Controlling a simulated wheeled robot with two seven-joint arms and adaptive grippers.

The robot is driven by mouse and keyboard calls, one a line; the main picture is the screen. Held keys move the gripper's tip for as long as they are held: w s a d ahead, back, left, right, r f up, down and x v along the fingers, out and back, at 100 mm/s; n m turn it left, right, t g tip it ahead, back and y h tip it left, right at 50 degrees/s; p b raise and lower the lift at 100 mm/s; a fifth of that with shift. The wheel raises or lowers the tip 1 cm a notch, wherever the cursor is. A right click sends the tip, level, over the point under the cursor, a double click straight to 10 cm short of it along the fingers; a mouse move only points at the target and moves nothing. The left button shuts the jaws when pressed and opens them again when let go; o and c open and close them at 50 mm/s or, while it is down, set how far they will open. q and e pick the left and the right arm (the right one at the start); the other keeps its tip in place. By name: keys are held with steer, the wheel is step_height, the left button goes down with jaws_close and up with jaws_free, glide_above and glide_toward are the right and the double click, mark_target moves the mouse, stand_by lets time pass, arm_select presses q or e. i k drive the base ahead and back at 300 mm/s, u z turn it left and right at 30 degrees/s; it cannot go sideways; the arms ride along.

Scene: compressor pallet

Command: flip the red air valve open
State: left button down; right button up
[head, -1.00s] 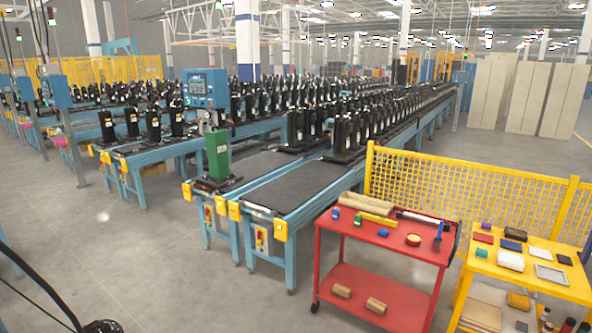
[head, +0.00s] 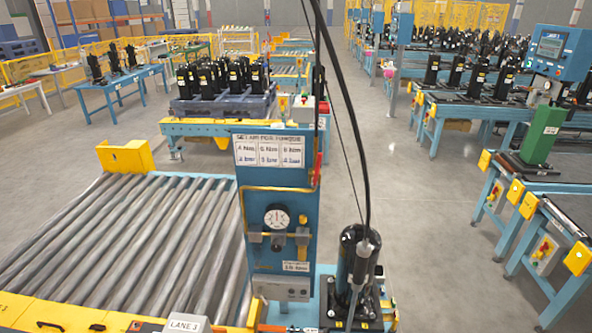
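A blue air panel (head: 272,180) stands upright near the centre, with a printed label sheet at its top and a round pressure gauge (head: 277,217) lower down. A narrow red part that looks like the air valve's handle (head: 316,169) is on the panel's right edge, roughly upright. It is small, and I cannot tell its valve position. Neither of my grippers is in the view.
A roller conveyor (head: 120,250) with yellow ends lies left of the panel. A black compressor (head: 352,265) stands right of it, with a black hose (head: 357,110) hanging from above. Grey floor (head: 430,240) is clear to the right.

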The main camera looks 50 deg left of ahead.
mark_target(314, 180)
steer(key=u, duration=1.95)
steer(key=k, duration=0.7)
steer(key=z, duration=0.35)
steer(key=i, duration=0.55)
steer(key=z, duration=0.05)
